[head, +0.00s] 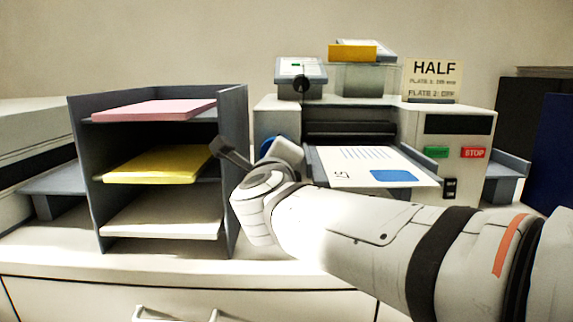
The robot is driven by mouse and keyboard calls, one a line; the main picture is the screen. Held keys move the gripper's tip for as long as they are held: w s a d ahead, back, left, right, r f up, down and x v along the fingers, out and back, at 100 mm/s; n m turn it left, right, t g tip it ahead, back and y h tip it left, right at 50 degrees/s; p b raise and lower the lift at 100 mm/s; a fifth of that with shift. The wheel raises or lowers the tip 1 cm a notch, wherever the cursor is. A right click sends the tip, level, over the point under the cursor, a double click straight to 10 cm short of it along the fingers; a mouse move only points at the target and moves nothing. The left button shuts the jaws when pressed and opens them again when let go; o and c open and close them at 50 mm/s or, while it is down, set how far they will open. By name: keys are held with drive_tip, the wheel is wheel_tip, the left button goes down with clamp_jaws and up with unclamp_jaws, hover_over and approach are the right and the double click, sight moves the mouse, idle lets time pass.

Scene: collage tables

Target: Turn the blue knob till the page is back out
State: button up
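The printer (390,128) stands right of centre on the counter. A white page (365,158) with text lines and a blue block lies on its front tray, its far edge at the dark slot. The blue knob (267,146) shows as a small blue patch on the printer's left side, mostly hidden by my wrist. My gripper (224,153) is left of the knob, between the printer and the paper shelf. Its dark finger parts show, but their gap does not, and I cannot tell whether it touches the knob.
A grey shelf (240,125) with pink (155,109), yellow (157,164) and white (165,214) paper stands close left of my gripper. Green and red STOP (474,153) buttons are on the printer's front. A "HALF" sign (434,80) stands on top. My arm crosses the counter front.

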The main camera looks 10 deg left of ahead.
idle(0.4)
drive_tip(key=o, duration=1)
drive_tip(key=v, duration=0.7)
drive_tip(key=shift+s+p, duration=0.35)
drive_tip(key=shift+s, duration=0.05)
drive_tip(key=shift+d, duration=0.1)
